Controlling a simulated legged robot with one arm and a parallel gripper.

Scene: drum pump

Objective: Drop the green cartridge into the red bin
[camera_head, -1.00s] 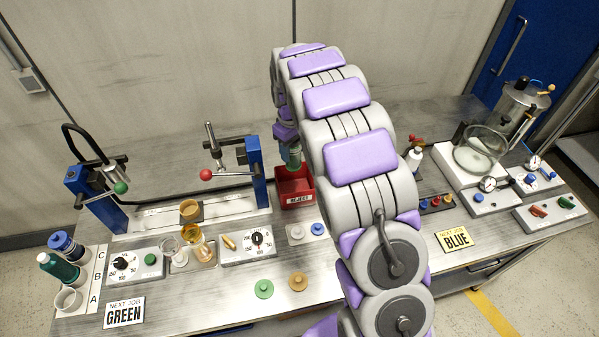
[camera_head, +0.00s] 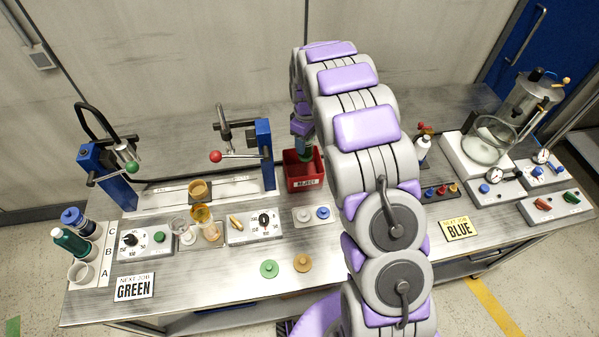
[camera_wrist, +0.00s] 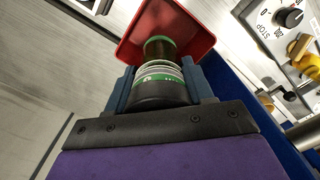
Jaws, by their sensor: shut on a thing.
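The green cartridge (camera_wrist: 160,72), a cylinder with a green band, white rings and dark base, is between my gripper's fingers (camera_wrist: 158,84) in the wrist view. My gripper is shut on it. The red bin (camera_wrist: 192,35) lies just beyond the cartridge's far end there. In the head view the bin (camera_head: 305,183), labelled REJECT, stands at the back middle of the bench. The cartridge's green end (camera_head: 305,155) shows at the bin's opening, below my gripper (camera_head: 302,140). My arm hides part of the bin's right side. I cannot tell how deep the cartridge reaches.
A blue press frame (camera_head: 265,155) with a red-knobbed lever (camera_head: 216,157) stands close left of the bin.

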